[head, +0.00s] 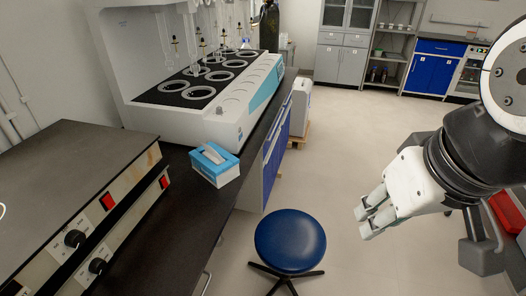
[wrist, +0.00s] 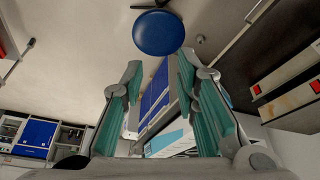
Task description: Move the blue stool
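The blue stool (head: 290,241) has a round blue seat and dark legs. It stands on the floor at the bottom centre of the head view, beside the dark bench. In the wrist view the blue seat (wrist: 158,33) shows at the top, beyond the fingertips, with part of a dark leg. My gripper (head: 364,222) is to the right of the stool in the head view, apart from it. In the wrist view its two teal-padded fingers (wrist: 158,75) are spread with nothing between them. The lower part of the stool is partly cut off in the head view.
The dark bench (head: 165,235) runs along the left with a tissue box (head: 215,164), a multi distiller (head: 205,95) and a control unit (head: 75,185). Blue and grey cabinets (head: 432,67) stand at the back. The floor (head: 335,150) between is clear.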

